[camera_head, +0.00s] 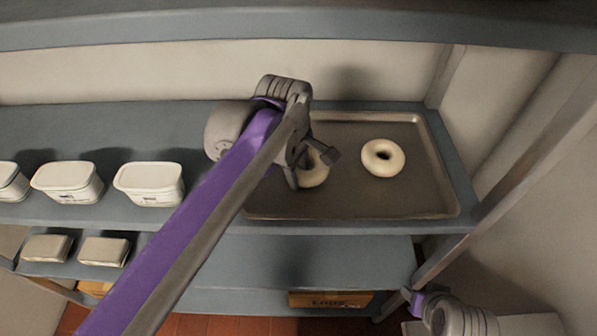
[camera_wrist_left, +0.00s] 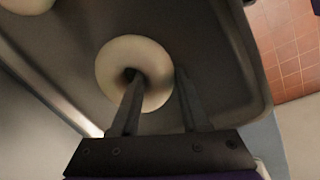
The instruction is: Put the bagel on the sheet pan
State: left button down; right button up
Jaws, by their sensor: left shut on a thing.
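A pale bagel (camera_head: 315,172) is in my left gripper (camera_head: 314,168), over the left part of the sheet pan (camera_head: 350,207). In the left wrist view, one finger of my left gripper (camera_wrist_left: 160,102) is in the hole of this bagel (camera_wrist_left: 118,58) and the other is at its outer side. I cannot tell whether its underside touches the pan (camera_wrist_left: 215,60). A second bagel (camera_head: 383,158) lies on the pan to the right, and its edge shows in the left wrist view (camera_wrist_left: 27,4). Part of my right arm shows at the lower right; its fingers are not clear.
The pan lies on a grey shelf (camera_head: 365,227). White tubs (camera_head: 149,184) stand to the left, and smaller containers (camera_head: 104,250) sit on the shelf below. A shelf (camera_head: 300,27) spans above, and a post (camera_head: 540,140) stands at the right. The pan's front right is bare.

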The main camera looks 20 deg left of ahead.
pick_arm(q)
jog(key=shift+w+f, duration=0.15)
jog(key=shift+w, duration=0.1)
jog(key=c, duration=0.8)
grip_release()
jog(key=shift+f, duration=0.1)
jog(key=o, duration=0.4)
jog(key=shift+s, duration=0.15)
pick_arm(e)
jog(key=shift+f, duration=0.1)
pick_arm(q)
jog(key=r+p, duration=0.1)
jog(key=r, duration=0.1)
jog(key=r+p, duration=0.1)
jog(key=r, duration=0.2)
jog(key=s+r+p, duration=0.1)
jog(key=r+p, duration=0.1)
jog(key=r, duration=0.1)
jog(key=shift+a, duration=0.2)
pick_arm(e)
jog(key=w+r, duration=0.3)
jog(key=r, duration=0.3)
jog(key=shift+w+t, duration=0.15)
jog(key=shift+t, duration=0.15)
pick_arm(q)
jog(key=shift+s, duration=0.2)
